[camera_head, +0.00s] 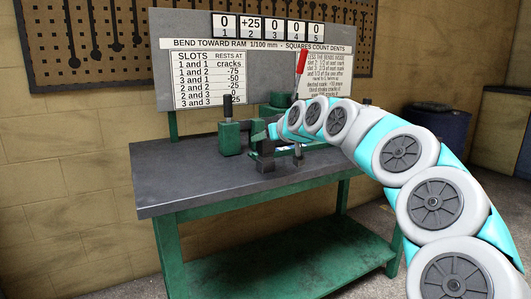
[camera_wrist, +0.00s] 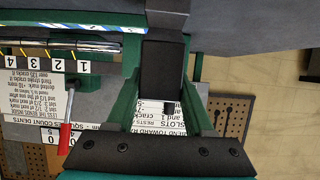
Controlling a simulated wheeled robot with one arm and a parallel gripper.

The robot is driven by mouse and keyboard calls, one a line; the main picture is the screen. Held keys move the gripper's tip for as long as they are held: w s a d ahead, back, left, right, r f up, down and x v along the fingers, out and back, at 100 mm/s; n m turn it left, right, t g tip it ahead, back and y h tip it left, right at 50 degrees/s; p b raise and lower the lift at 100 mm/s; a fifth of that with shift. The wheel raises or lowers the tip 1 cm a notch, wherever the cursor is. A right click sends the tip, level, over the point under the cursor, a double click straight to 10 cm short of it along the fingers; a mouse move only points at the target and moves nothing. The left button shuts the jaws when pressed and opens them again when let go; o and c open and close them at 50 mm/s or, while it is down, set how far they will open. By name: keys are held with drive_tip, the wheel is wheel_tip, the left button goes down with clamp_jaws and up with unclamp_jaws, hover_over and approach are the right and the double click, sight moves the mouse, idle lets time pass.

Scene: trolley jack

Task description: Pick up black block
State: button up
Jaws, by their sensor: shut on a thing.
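In the wrist view a black block (camera_wrist: 165,68) stands out between the green jaws of my gripper (camera_wrist: 163,100). The jaws are shut on it. In the head view my gripper (camera_head: 262,132) is low over the bench top, in front of the sign board. A dark block (camera_head: 265,163) shows just below it; I cannot tell how far the block is from the bench surface. My arm and the jaws hide part of the area behind.
A green post with a black top (camera_head: 229,140) stands left of my gripper on the bench (camera_head: 190,185). A red-handled lever (camera_head: 302,62) rises behind my arm. The sign board (camera_head: 215,80) stands at the back. The bench's front left is clear. A blue barrel (camera_head: 437,125) is at the right.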

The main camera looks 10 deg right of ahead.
clamp_jaws()
drive_tip(key=shift+r, duration=0.15)
